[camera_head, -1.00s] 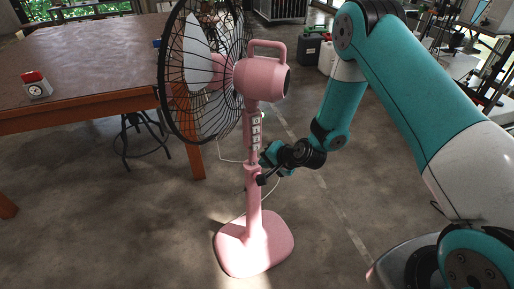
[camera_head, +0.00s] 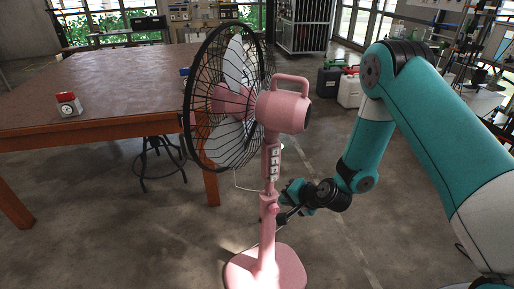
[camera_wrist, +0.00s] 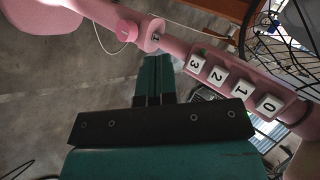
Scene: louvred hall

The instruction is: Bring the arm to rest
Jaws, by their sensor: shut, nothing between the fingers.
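My gripper (camera_head: 284,205) is at the right side of the pink fan's post, a little below its row of white buttons. In the wrist view the gripper's teal fingers (camera_wrist: 153,82) are shut together with nothing between them. The pink standing fan (camera_head: 283,110) is upright on the floor, its black wire cage facing left. In the wrist view its post (camera_wrist: 180,47) runs just beyond the fingertips, with white buttons numbered 3, 2, 1, 0 (camera_wrist: 232,85) and a round pink knob (camera_wrist: 127,31). I cannot tell whether the fingertips touch the post.
A brown-topped table (camera_head: 110,90) with a red and white timer-like object (camera_head: 68,104) stands at the left, a dark stool (camera_head: 158,155) beneath its edge. Dark and white canisters (camera_head: 348,90) stand behind the arm. Concrete floor around the fan is clear.

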